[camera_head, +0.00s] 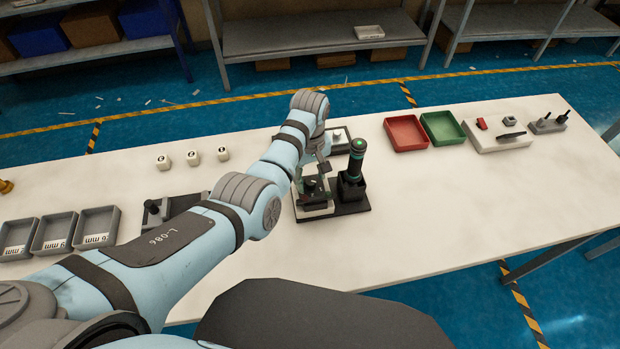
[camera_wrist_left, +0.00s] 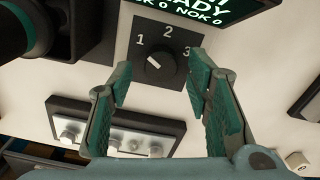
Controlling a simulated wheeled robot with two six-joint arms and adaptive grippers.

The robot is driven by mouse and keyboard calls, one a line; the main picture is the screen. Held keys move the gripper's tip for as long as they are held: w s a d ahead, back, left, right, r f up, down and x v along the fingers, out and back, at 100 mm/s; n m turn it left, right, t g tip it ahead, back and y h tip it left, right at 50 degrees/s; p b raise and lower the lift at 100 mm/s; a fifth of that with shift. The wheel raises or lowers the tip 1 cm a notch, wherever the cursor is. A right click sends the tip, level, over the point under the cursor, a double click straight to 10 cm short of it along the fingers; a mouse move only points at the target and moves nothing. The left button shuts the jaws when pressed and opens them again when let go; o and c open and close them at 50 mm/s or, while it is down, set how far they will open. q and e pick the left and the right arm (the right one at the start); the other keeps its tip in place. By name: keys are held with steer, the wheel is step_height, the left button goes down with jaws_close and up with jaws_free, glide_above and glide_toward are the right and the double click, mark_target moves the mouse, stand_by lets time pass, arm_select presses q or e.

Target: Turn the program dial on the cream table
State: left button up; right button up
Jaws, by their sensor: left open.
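The program dial (camera_wrist_left: 160,67) shows in the left wrist view as a black round knob with a white pointer line on a dark plate marked 1, 2 and 3. The pointer line leans up and left, toward the 1 side. My left gripper (camera_wrist_left: 155,80) is open, its two green-padded fingers on either side of the dial in the picture; I see no contact. In the head view my left gripper (camera_head: 317,178) is over the station on the cream table (camera_head: 440,220), and the arm and gripper hide the dial there. My right gripper is not in view.
A display (camera_wrist_left: 235,10) reading "NOK 0" and a panel of knobs (camera_wrist_left: 115,135) lie near the dial. Red (camera_head: 406,133) and green (camera_head: 442,127) trays are farther right. The table's front right is clear.

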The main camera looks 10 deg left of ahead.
arm_select(q)
steer(key=shift+f, duration=0.45)
steer(key=shift+s, duration=0.1)
steer(key=shift+r, duration=0.1)
steer(key=shift+c, duration=0.2)
jaws_close()
